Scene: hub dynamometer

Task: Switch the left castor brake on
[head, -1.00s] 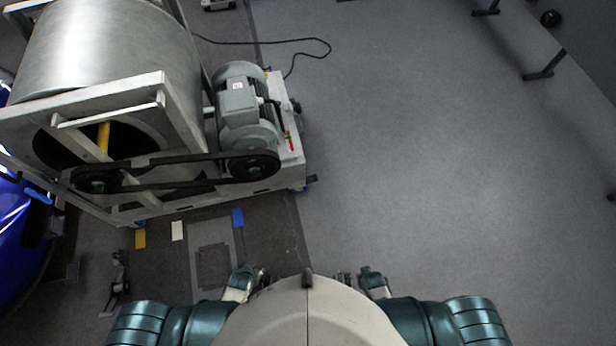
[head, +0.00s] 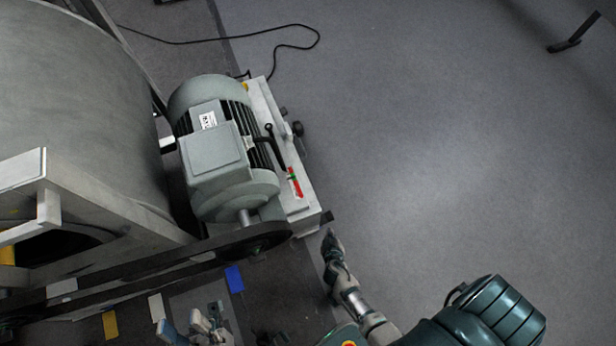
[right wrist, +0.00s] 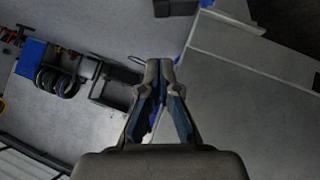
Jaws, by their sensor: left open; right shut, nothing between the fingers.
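The dynamometer's motor base (head: 305,215) is a pale metal frame under a grey motor (head: 215,150). A small dark tab (head: 328,217) sticks out at its near right corner, and a dark round part (head: 298,128) sits further back on its right side. I cannot tell which is the left castor brake, or its position. My right gripper (head: 331,238) is just below the dark tab; contact cannot be judged. It is shut and empty in the right wrist view (right wrist: 160,64). My left gripper (head: 203,322) is open and empty over the floor at the bottom.
A large drum (head: 75,105) in a metal frame and a black belt (head: 150,268) fill the left. A black lever (head: 273,145) and a red and green part (head: 294,181) are on the base. A cable (head: 270,32) lies behind.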

